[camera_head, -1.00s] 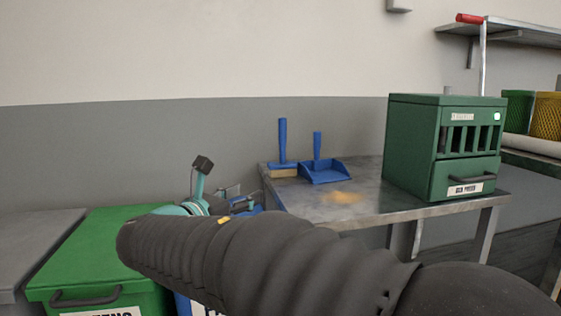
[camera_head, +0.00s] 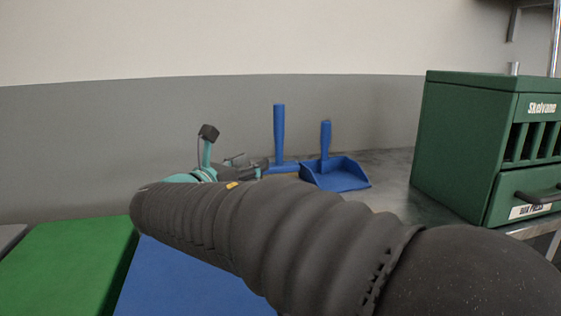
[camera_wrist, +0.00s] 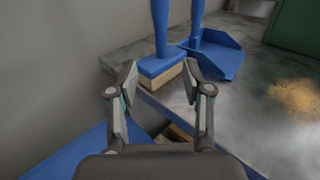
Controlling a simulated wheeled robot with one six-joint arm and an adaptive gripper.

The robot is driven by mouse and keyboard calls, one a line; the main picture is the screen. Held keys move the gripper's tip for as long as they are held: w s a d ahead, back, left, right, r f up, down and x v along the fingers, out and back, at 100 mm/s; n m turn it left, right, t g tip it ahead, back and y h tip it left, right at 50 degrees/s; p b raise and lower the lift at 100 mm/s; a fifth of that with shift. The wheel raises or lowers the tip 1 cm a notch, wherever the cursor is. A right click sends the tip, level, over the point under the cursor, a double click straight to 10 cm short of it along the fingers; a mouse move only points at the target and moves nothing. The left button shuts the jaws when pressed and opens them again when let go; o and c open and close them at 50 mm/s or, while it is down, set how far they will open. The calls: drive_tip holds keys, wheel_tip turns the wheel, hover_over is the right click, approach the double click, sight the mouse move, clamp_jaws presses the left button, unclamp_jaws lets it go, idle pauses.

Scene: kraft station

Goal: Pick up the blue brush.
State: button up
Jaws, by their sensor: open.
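The blue brush (camera_head: 279,135) stands upright on the metal table, its handle pointing up, close to the grey wall. In the wrist view the brush (camera_wrist: 160,68) shows its blue block with pale bristles below, just beyond the fingertips. My gripper (camera_wrist: 163,80) is open and empty, its two fingers on either side of the line to the brush. In the head view my gripper (camera_head: 250,163) is small and partly hidden behind my arm, near the brush's base. The lower part of the brush is hidden there.
A blue dustpan (camera_head: 337,173) with an upright handle stands right beside the brush. A green cabinet (camera_head: 465,145) stands at the right of the metal table (camera_head: 390,170). A tan powder patch (camera_wrist: 293,97) lies on the tabletop. Green (camera_head: 70,262) and blue (camera_head: 185,280) lids lie below my arm.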

sight(277, 152)
drive_tip(key=x, duration=0.6)
drive_tip(key=shift+w, duration=0.15)
drive_tip(key=shift+x, duration=2.75)
drive_tip(key=shift+f, duration=0.2)
clamp_jaws()
